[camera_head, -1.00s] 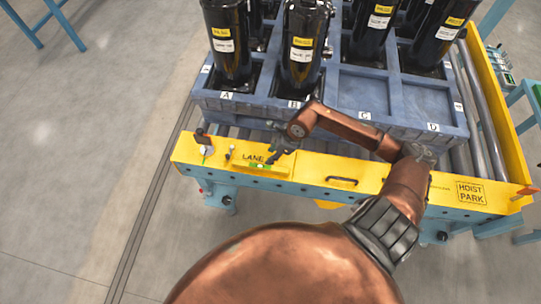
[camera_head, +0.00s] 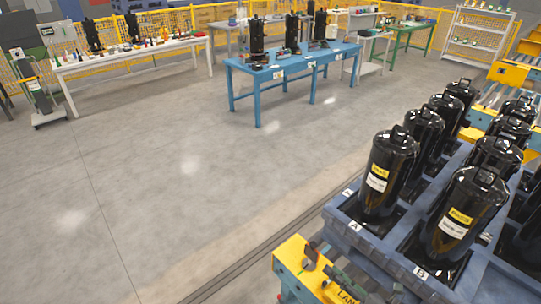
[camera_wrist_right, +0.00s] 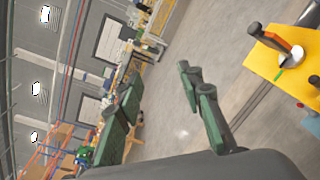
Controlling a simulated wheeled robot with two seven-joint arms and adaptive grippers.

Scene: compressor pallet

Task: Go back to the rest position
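My right gripper (camera_head: 338,277) shows at the bottom of the head view, over the yellow lane beam (camera_head: 290,255), partly cut off by the frame edge. In the right wrist view its two green-dark fingers stand wide apart and the space between them (camera_wrist_right: 160,78) is empty. A dark-handled lever on a round white plate (camera_wrist_right: 290,52) is on the yellow beam, to the right of and apart from the fingers. The lever also shows in the head view (camera_head: 310,256), just left of the gripper. My left gripper is in neither view.
The blue pallet (camera_head: 385,258) with several black compressors (camera_head: 390,168) stands at right. A blue table (camera_head: 290,68) with compressors is at the back, a white table (camera_head: 130,58) at back left. The grey floor (camera_head: 190,170) between is clear.

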